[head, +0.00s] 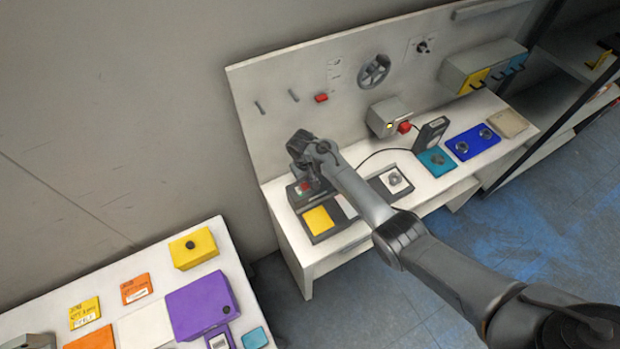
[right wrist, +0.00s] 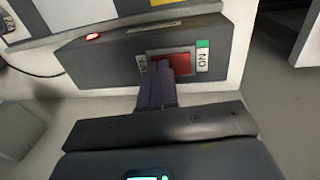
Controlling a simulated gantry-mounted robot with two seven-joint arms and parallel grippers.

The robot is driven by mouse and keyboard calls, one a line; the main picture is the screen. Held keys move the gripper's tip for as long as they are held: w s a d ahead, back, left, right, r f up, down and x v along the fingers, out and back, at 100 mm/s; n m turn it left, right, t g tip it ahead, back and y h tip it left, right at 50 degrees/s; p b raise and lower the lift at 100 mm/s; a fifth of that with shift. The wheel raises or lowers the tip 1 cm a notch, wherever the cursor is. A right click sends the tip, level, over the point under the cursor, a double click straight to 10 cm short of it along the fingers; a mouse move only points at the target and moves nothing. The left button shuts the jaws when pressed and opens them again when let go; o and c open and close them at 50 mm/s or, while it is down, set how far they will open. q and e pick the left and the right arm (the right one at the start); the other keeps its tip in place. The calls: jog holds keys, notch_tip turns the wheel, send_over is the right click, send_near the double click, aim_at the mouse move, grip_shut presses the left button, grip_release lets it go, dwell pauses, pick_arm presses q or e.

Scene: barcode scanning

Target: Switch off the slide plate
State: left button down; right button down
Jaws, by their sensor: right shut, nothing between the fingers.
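The dark slide plate (head: 342,232) lies on the white bench with a yellow square and pale pieces on it. A dark switch box (head: 294,199) stands at its left end. In the right wrist view the switch box (right wrist: 110,60) has a red rocker switch (right wrist: 183,61) between a green-edged ON label (right wrist: 203,57) and a pale OFF label (right wrist: 141,63). A small red lamp (right wrist: 93,36) glows on its face. My right gripper (right wrist: 160,68) is shut and empty, its fingertips at the OFF side of the rocker, partly hiding it. I cannot tell whether they touch. My left gripper is out of view.
A wall panel (head: 290,125) rises behind the bench. A handheld scanner (head: 430,133), blue mats (head: 463,148) and a yellow-and-blue-fronted box (head: 480,62) are to the right. A second table (head: 140,325) with a purple box (head: 202,303) stands at the lower left.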

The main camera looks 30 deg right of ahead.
jog(key=shift+d, duration=0.1)
jog(key=shift+f+y, duration=0.2)
jog(key=shift+y, duration=0.1)
jog(key=shift+a+r+p, duration=0.2)
jog(key=shift+a+p, duration=0.3)
jog(key=shift+a, duration=0.3)
